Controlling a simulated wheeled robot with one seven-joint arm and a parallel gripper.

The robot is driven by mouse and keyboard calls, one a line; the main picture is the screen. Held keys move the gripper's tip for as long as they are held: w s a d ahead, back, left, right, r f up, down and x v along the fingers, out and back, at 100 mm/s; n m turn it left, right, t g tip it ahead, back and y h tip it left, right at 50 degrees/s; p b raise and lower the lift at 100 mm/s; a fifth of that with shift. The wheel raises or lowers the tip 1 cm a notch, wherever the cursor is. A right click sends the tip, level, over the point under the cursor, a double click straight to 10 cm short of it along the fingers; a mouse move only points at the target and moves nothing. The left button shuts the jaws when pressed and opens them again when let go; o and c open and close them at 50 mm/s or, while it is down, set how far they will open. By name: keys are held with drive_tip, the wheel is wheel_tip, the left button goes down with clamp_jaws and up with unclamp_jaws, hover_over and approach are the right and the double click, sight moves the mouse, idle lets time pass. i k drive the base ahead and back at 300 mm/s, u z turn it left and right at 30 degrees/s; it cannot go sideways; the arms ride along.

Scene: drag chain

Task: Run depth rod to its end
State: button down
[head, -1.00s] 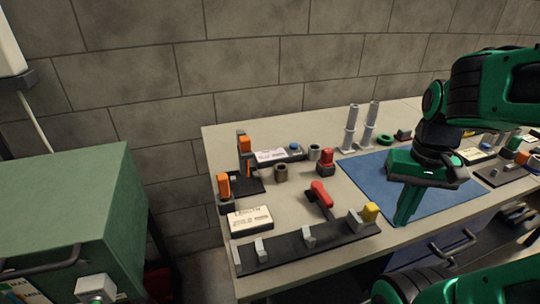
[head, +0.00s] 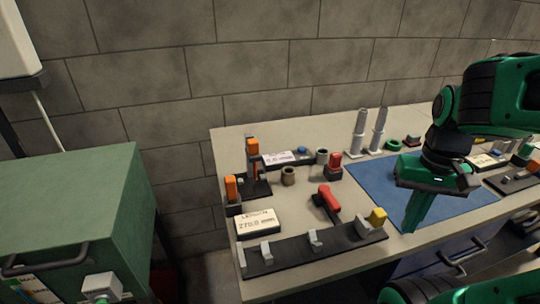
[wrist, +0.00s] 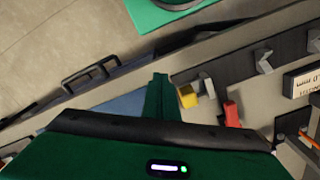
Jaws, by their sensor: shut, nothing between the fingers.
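I cannot tell for certain which part is the depth rod. A dark rail (head: 290,250) with grey blocks lies along the bench's front edge. A yellow block (head: 378,217) sits at its right end, and it also shows in the wrist view (wrist: 187,97). A red-handled lever (head: 329,197) lies behind the rail. Two orange-topped posts (head: 231,188) stand at the left, near a white readout box (head: 258,223) that seems to read 270.0. My gripper (head: 413,226) points down over the blue mat, right of the yellow block and apart from it. Its fingers are together and empty.
The blue mat (head: 375,180) is bare around my gripper. Two tall grey cylinders (head: 358,130) stand behind it. More small fixtures (head: 513,180) lie to the right. A green cabinet (head: 80,200) stands left of the bench, with a gap between.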

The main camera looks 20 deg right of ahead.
sight(252, 151)
drive_tip(key=u, duration=0.3)
drive_tip(key=k, duration=0.9)
drive_tip(key=z, duration=0.35)
drive_tip(key=i, duration=0.55)
drive_tip(key=u, duration=0.05)
